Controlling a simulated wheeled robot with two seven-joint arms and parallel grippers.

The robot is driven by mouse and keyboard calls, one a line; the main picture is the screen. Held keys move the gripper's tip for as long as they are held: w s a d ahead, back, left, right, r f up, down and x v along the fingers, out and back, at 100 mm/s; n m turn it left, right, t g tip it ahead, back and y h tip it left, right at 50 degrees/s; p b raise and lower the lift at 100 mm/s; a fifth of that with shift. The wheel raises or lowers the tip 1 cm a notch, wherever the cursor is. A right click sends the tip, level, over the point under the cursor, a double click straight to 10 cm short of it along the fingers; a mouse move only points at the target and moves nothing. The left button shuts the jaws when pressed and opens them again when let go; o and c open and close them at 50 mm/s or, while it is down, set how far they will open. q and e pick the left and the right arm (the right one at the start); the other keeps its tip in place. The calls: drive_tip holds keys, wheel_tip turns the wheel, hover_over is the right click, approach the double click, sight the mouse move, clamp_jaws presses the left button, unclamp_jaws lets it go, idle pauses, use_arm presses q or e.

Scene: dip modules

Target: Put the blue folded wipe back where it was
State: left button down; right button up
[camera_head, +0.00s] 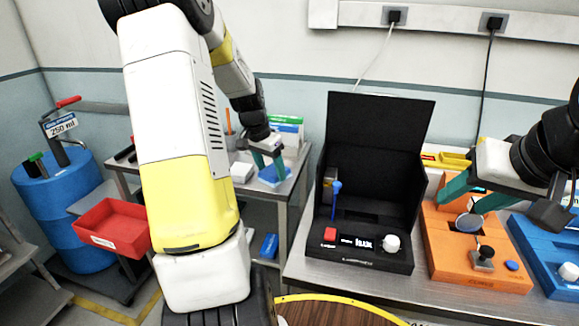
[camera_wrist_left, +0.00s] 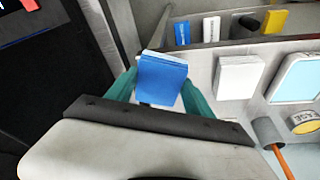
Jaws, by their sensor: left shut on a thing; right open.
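The blue folded wipe (camera_wrist_left: 161,80) is held between the teal fingers of my left gripper (camera_wrist_left: 160,92) in the left wrist view. In the head view the wipe (camera_head: 275,175) shows at the tips of my left gripper (camera_head: 268,160), over the front part of the grey side table (camera_head: 255,202). I cannot tell whether the wipe touches the tabletop. My right gripper (camera_head: 468,200) is open above the orange module (camera_head: 445,255), around or near a round grey disc (camera_head: 469,222); I cannot tell if it touches it.
A white block (camera_head: 242,172) lies left of the wipe. The open black case (camera_head: 375,160) stands to the right on the workbench. A red bin (camera_head: 112,228) and blue drum (camera_head: 65,200) are at the left. A blue module (camera_head: 550,262) is at the far right.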

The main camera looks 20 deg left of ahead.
sight(272, 165)
use_arm(q)
drive_tip(key=w, duration=0.1)
drive_tip(key=w+a, duration=0.1)
drive_tip(key=w, duration=0.1)
drive_tip(key=shift+w+f, duration=0.15)
drive_tip(key=shift+w, duration=0.15)
wheel_tip(272, 165, down, 4)
drive_tip(key=shift+a+r, duration=0.1)
drive_tip(key=shift+r, duration=0.1)
drive_tip(key=shift+c, duration=1.9)
unclamp_jaws()
